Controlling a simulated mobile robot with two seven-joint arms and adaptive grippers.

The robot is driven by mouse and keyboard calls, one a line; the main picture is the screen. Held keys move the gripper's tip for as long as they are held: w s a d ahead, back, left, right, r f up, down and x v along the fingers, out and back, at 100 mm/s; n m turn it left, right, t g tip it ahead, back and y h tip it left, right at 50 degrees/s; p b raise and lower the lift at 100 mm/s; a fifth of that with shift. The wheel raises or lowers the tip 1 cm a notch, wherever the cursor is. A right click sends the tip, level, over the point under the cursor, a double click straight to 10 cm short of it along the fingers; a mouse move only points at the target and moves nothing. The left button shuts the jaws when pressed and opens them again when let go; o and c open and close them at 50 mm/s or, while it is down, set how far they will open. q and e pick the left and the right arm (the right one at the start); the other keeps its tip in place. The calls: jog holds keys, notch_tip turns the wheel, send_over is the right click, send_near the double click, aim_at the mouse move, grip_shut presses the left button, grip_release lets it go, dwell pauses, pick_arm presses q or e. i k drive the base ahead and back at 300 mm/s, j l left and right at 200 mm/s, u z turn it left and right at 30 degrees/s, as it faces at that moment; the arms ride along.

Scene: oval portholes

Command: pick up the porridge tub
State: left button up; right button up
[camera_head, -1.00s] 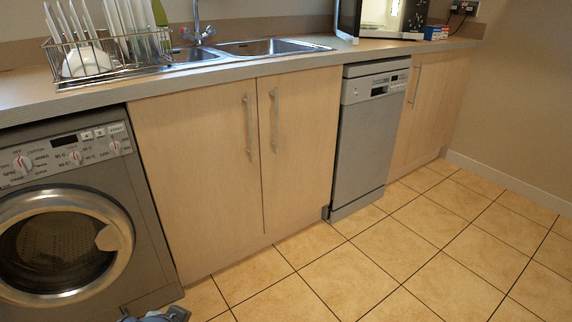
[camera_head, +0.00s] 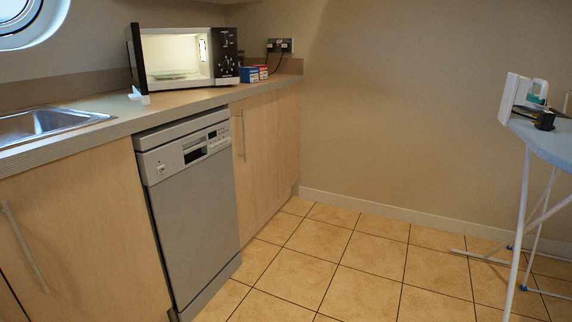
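I cannot make out a porridge tub for certain in this view. A small blue-and-white box (camera_head: 249,74) and a small red-and-white box (camera_head: 262,72) stand on the counter just right of the microwave; their labels are too small to read. A small white object (camera_head: 138,96) lies on the counter in front of the microwave's left side; I cannot tell what it is. Neither of my grippers is in view.
The microwave (camera_head: 180,56) stands open and lit on the counter (camera_head: 190,100). Below are a dishwasher (camera_head: 190,205) and wooden cupboards (camera_head: 268,150). A sink (camera_head: 45,122) is at left. An ironing board (camera_head: 548,138) with items on it stands at right. The tiled floor (camera_head: 350,265) between is clear.

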aim_at(248, 74)
jog(key=i+l+u, duration=0.1)
jog(key=i, duration=0.45)
jog(key=i+l+u, duration=0.1)
jog(key=i, duration=0.4)
jog(key=i+l+u, duration=0.1)
jog(key=i, duration=0.45)
jog(key=i+l+u, duration=0.2)
jog(key=i+u, duration=0.2)
jog(key=i+l+u, duration=0.65)
jog(key=u, duration=0.2)
jog(key=i+l+u, duration=0.2)
jog(key=l+u, duration=0.2)
jog(key=l, duration=0.2)
